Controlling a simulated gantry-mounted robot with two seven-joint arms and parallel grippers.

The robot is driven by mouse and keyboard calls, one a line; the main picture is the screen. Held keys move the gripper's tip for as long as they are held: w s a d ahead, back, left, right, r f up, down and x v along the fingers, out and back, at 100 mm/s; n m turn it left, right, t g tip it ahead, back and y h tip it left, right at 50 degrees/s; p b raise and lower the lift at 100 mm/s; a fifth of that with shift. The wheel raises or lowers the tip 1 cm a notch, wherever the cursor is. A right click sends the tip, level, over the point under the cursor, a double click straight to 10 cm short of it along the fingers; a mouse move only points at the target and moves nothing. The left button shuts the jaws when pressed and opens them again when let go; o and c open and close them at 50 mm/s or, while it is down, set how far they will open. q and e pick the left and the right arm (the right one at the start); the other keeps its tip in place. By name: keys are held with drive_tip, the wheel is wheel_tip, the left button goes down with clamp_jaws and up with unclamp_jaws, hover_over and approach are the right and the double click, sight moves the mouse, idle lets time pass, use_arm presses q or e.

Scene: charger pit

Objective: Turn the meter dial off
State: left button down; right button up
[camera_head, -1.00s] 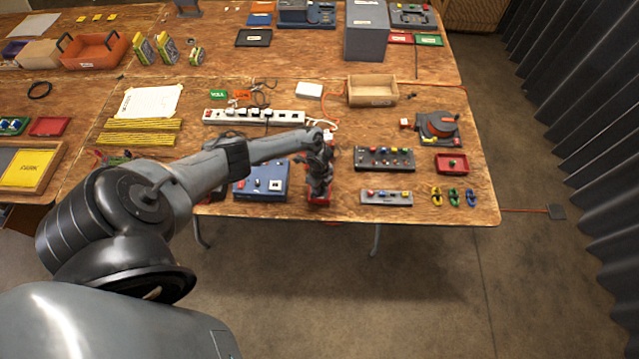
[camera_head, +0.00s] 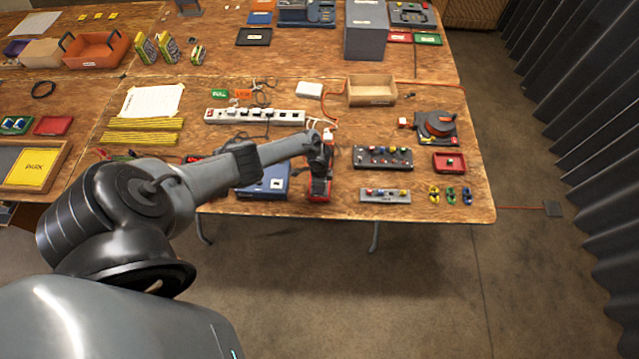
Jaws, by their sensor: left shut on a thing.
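A red meter (camera_head: 318,198) lies near the front edge of the wooden table, between the blue box and the dark panel with coloured knobs. My left gripper (camera_head: 320,180) points down over it and covers most of its face. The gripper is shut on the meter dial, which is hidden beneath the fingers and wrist. Only the meter's red lower edge shows clearly. My right gripper is not in view.
A blue box (camera_head: 270,181) stands close on the left, partly behind my arm. The dark knob panel (camera_head: 383,158) and a grey button strip (camera_head: 385,196) are close on the right. A white power strip (camera_head: 255,117) and cables lie behind.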

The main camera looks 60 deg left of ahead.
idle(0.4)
use_arm(q)
drive_tip(key=c, duration=0.9)
unclamp_jaws()
drive_tip(key=shift+r+p, duration=0.3)
drive_tip(key=shift+r, duration=0.15)
wheel_tip(320, 180, up, 10)
drive_tip(key=p, duration=0.3)
drive_tip(key=shift+p, duration=0.35)
